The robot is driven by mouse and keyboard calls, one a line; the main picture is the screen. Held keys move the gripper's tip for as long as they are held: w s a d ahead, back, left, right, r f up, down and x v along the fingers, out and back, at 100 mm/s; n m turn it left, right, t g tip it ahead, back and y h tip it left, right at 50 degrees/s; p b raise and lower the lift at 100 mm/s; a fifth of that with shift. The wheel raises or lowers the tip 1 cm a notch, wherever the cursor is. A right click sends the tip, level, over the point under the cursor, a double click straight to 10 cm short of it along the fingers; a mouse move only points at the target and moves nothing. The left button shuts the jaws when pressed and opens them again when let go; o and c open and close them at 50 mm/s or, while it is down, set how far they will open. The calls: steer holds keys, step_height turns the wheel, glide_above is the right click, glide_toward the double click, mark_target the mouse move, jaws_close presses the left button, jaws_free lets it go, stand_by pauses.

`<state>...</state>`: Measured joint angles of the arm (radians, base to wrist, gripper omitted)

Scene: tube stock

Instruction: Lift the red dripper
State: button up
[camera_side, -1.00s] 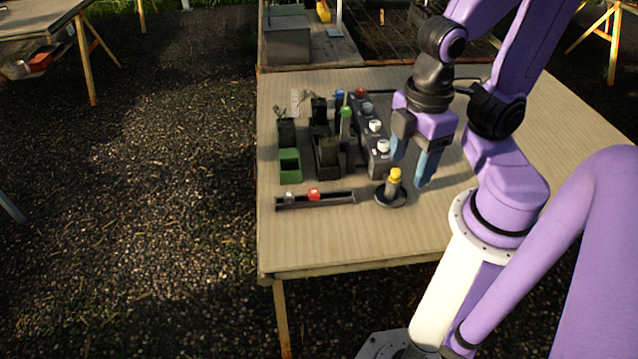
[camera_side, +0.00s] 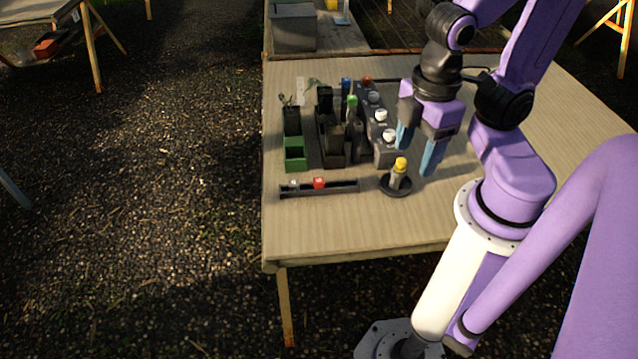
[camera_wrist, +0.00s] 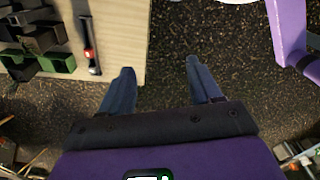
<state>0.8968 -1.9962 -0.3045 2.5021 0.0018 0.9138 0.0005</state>
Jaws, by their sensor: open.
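Two red items show, and I cannot tell for sure which is the dripper. One is a small red-topped piece (camera_side: 366,81) at the far end of a grey rack (camera_side: 386,152), behind several white-topped pieces. My gripper (camera_side: 416,160) is open and empty, fingers pointing down, above the table right of the grey rack. In the wrist view my gripper (camera_wrist: 160,78) has a clear gap between its fingers.
Dark holders (camera_side: 333,150), a green-topped piece (camera_side: 351,102) and a green open box (camera_side: 295,154) stand left of the rack. The table's (camera_side: 350,230) front and right areas are clear.

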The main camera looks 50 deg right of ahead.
steer(key=shift+w, duration=0.1)
steer(key=shift+c, duration=0.3)
steer(key=m, duration=0.4)
glide_above(318, 180)
step_height(318, 180, down, 11)
step_height(318, 180, down, 17)
steer(key=shift+r, duration=0.2)
stand_by(0.4)
jaws_close()
